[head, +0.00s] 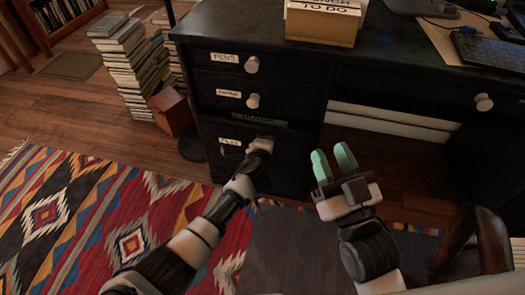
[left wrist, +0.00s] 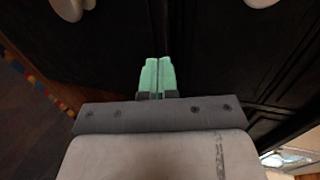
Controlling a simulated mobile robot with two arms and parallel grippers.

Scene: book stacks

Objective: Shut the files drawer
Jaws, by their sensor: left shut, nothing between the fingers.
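The files drawer (head: 222,163) is the lowest drawer in the left part of the dark desk, with a white label on its front. A green strip shows along its top edge, and the drawer looks slightly open. My left gripper (head: 263,143) is at the upper part of this drawer front; its fingertips are hard to make out in the head view. In the left wrist view its green fingers (left wrist: 158,75) are together and empty, facing dark panels. Whether they touch the drawer cannot be told. My right gripper (head: 333,160) is open and empty, right of the drawers.
The pens drawer (head: 224,58) and another labelled drawer (head: 226,95) above look closed. A box (head: 322,22) and a keyboard (head: 487,50) are on the desk. Book stacks (head: 130,65) and a brown box (head: 171,112) stand at left. A patterned rug (head: 100,215) covers the floor.

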